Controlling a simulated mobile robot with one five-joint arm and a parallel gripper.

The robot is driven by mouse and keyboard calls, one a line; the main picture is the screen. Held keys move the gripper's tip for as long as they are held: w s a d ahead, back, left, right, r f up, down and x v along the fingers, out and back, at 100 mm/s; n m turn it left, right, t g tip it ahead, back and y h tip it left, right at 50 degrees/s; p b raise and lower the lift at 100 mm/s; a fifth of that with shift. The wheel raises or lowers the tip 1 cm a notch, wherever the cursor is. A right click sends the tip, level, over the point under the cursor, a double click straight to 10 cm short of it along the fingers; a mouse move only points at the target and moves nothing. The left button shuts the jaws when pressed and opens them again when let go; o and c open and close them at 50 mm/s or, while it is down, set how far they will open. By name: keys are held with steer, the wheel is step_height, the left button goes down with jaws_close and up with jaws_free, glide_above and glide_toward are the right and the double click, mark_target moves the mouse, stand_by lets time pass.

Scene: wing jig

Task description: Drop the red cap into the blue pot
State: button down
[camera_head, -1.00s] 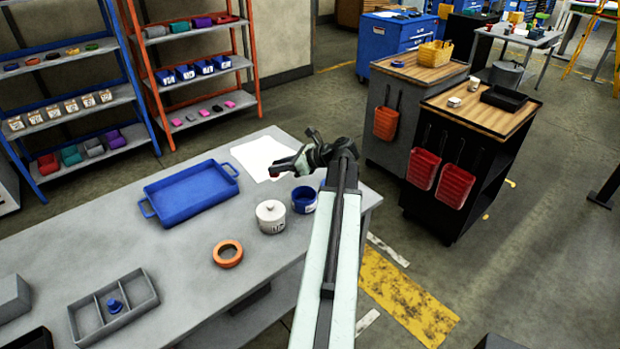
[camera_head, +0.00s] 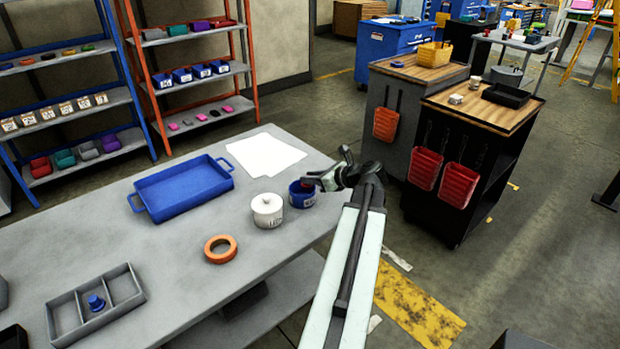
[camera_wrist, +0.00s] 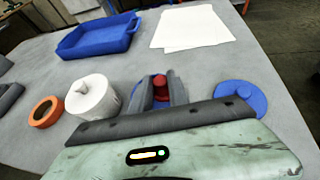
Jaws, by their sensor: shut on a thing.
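My gripper (camera_head: 312,182) is shut on the red cap (camera_wrist: 160,82), which shows between the two grey fingers in the wrist view. In the head view a bit of dark red (camera_head: 307,184) shows at the fingertips, at the mouth of the blue pot (camera_head: 300,198). Whether the cap is above or inside the rim, I cannot tell.
A blue lid with a knob (camera_wrist: 240,97) lies right of the fingers. White paper (camera_head: 262,155), a blue tray (camera_head: 180,203), an orange ring (camera_head: 220,249) and a divided grey box (camera_head: 66,319) lie on the table. The table's right edge is close.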

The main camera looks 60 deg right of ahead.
steer(key=shift+f, duration=0.5)
steer(key=shift+r, duration=0.1)
steer(key=c, duration=1.2)
jaws_free()
steer(key=shift+s+r, duration=0.1)
steer(key=p+v, duration=0.3)
steer(key=v, duration=0.4)
steer(key=shift+s+a+r, duration=0.1)
steer(key=shift+s, duration=0.15)
